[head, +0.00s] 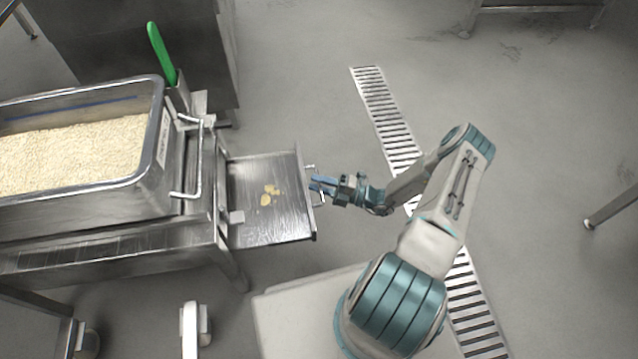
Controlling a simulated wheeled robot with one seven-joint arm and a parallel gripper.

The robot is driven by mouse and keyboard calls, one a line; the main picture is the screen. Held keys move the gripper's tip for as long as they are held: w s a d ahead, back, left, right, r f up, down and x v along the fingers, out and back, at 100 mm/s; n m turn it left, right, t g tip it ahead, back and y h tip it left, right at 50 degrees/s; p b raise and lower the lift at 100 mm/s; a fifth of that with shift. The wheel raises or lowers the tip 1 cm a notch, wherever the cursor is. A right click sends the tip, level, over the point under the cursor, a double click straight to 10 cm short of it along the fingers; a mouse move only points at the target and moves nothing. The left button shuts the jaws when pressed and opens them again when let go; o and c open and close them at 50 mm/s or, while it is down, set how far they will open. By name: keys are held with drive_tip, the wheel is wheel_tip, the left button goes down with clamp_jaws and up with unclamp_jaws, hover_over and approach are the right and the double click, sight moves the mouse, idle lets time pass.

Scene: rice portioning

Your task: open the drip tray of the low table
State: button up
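The drip tray (275,215) is a shallow metal tray that sticks out to the right from under the top of the low table (130,245). Several yellowish scraps lie on its floor. A bar handle (311,170) stands at its right end. My gripper (318,185) is at that handle, with its blue fingers pointing left at the tray's front. The fingers overlap the handle in the picture. I cannot tell at this size whether they are closed on it.
A deep metal pan of rice (158,130) stands on the low table, with a green-handled tool (160,50) beside it. A floor drain grate (385,115) runs past my arm. A table leg (612,208) stands at the far right.

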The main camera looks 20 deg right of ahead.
drive_tip(key=p+v, duration=0.2)
drive_tip(key=v, duration=1.1)
drive_tip(key=shift+s+d+f, duration=0.2)
drive_tip(key=shift+s+d, duration=0.1)
drive_tip(key=a+r+n+g+h+p, duration=0.3)
drive_tip(key=r+n+p, duration=0.4)
drive_tip(key=r, duration=0.7)
drive_tip(key=a+r+n+g+h+p, duration=0.25)
drive_tip(key=r+n+g+p, duration=0.2)
drive_tip(key=r+n, duration=0.65)
drive_tip(key=a+r+n+g+h+p, duration=0.25)
drive_tip(key=r+n+g+p, duration=0.3)
drive_tip(key=r, duration=1.25)
drive_tip(key=s+a+r+n+t+h+p, duration=0.1)
drive_tip(key=s+r+n+t+h+p, duration=0.1)
drive_tip(key=r, duration=0.9)
drive_tip(key=s+a+r+n+t+h+p, duration=0.2)
drive_tip(key=s+r+n+h+p, duration=0.2)
drive_tip(key=s+r+n+p, duration=0.3)
drive_tip(key=s+a+r+n+t+h+p, duration=0.2)
drive_tip(key=s+r+n+p, duration=0.3)
drive_tip(key=r, duration=1.1)
drive_tip(key=n+h+p, duration=0.1)
drive_tip(key=n+p, duration=0.2)
drive_tip(key=n, duration=0.1)
drive_tip(key=shift+s+n+t+h, duration=0.15)
drive_tip(key=shift+n+t+h, duration=0.2)
drive_tip(key=shift+t+h, duration=0.05)
drive_tip(key=shift+a, duration=0.2)
